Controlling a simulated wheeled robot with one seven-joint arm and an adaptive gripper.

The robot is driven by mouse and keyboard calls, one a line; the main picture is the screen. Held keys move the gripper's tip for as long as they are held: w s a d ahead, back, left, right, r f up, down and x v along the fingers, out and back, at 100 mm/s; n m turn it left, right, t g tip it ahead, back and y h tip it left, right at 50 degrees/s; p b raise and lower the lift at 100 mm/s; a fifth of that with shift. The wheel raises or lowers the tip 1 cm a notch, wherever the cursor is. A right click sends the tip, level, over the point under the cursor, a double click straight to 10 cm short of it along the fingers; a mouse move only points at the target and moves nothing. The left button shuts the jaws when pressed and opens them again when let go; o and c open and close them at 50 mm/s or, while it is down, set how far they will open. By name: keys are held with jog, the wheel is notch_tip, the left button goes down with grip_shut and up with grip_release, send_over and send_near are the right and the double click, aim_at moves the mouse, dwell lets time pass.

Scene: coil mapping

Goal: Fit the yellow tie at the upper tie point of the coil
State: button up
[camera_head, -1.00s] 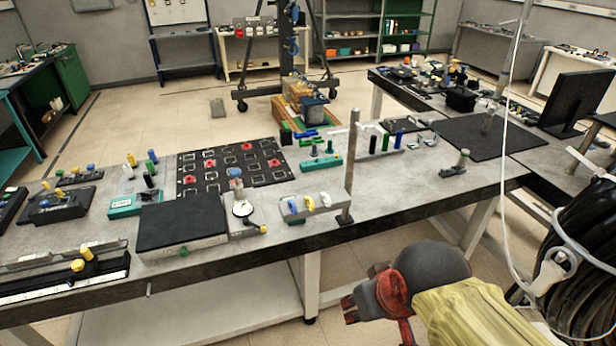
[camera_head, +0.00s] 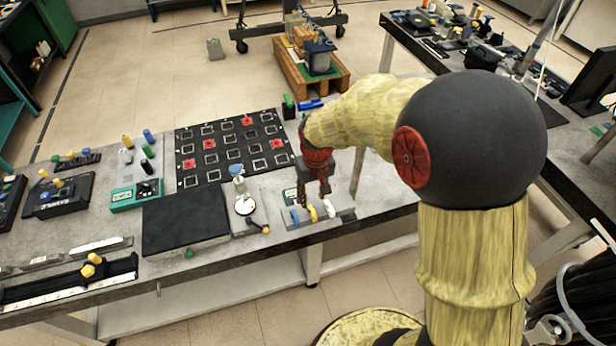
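The yellow tie (camera_head: 312,214) stands in a small pale holder (camera_head: 340,206) at the bench's front edge, between a blue tie (camera_head: 294,216) and a white one (camera_head: 329,208). My gripper (camera_head: 315,197) points down just above the holder, over the yellow tie. Its two dark fingers look apart with nothing between them. Whether they touch the tie cannot be told. The black coil (camera_head: 582,292) is at the lower right edge, partly cut off and partly behind my arm. A pale loop lies on it. Its upper tie point cannot be made out.
A thin upright post stands beside the holder, mostly hidden by my arm. A dial gauge (camera_head: 245,205) and a black plate (camera_head: 185,220) are to the left. A black board with squares (camera_head: 230,150) lies behind. A second bench is at the right.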

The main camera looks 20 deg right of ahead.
aim_at(310, 207)
jog(key=shift+w+f, duration=0.2)
jog(key=shift+w, duration=0.05)
jog(key=f, duration=0.4)
jog(key=w+f, duration=0.1)
jog(key=f, duration=0.2)
jog(key=shift+f+b, duration=0.1)
jog(key=shift+b, duration=0.2)
jog(key=shift+c, duration=1)
grip_shut()
